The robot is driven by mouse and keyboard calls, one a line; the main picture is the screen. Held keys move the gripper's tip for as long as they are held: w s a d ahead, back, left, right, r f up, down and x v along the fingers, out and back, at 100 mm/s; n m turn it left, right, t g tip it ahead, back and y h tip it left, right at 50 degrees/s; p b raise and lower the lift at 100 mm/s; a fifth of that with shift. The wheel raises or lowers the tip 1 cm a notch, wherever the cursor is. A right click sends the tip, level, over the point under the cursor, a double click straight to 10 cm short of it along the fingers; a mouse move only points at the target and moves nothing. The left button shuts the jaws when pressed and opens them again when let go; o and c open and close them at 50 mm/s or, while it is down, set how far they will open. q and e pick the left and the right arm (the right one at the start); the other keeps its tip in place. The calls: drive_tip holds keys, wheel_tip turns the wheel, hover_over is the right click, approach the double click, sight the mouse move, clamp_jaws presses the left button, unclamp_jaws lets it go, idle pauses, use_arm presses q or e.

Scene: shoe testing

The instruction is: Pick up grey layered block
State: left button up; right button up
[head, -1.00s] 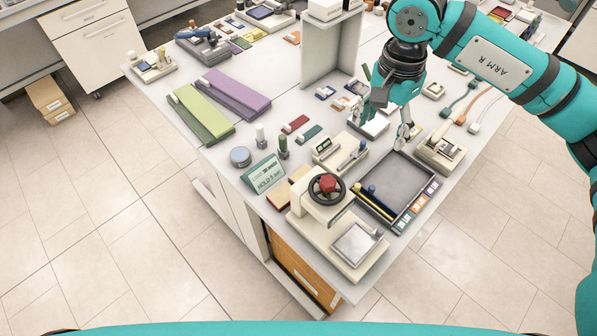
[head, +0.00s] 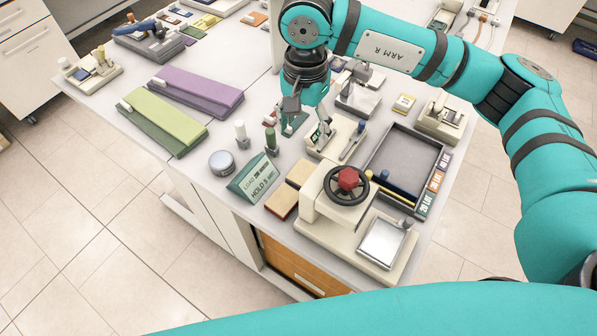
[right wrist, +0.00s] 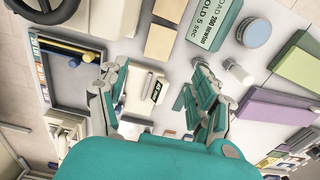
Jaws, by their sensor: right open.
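My right gripper (head: 306,124) hangs over the middle of the bench, near a cream gauge stand (head: 345,132). It is open with nothing between its fingers. In the right wrist view the open fingers (right wrist: 157,82) are spread on both sides of the gauge stand (right wrist: 142,92), with the bench below. I cannot pick out a grey layered block with certainty. Two tan-topped layered blocks (head: 281,201) lie by the green sign, and a pale grey block-like item (head: 358,104) stands behind the gauge stand. Small swatches under the gripper are partly hidden. My left gripper is not in view.
A cream press with a red-centred handwheel (head: 348,180) stands at the front corner. A grey tray (head: 404,157) holds rods. A green sign (head: 252,178), a round tin (head: 222,163) and upright bottles (head: 242,134) stand left. Green (head: 162,121) and purple (head: 196,91) slabs lie beyond.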

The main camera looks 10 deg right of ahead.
drive_tip(key=p, duration=0.3)
hover_over(303, 172)
wheel_tip(303, 172, down, 10)
drive_tip(key=shift+s+d+r, duration=0.1)
drive_tip(key=shift+d+r, duration=0.05)
drive_tip(key=shift+r, duration=0.05)
drive_tip(key=shift+f+p, duration=0.2)
drive_tip(key=shift+p, duration=0.2)
wheel_tip(303, 172, down, 4)
drive_tip(key=shift+f+p, duration=0.25)
drive_tip(key=shift+p, duration=0.95)
drive_tip(key=shift+f, duration=0.2)
drive_tip(key=c, duration=1)
drive_tip(key=shift+o, duration=0.2)
drive_tip(key=shift+r, duration=0.1)
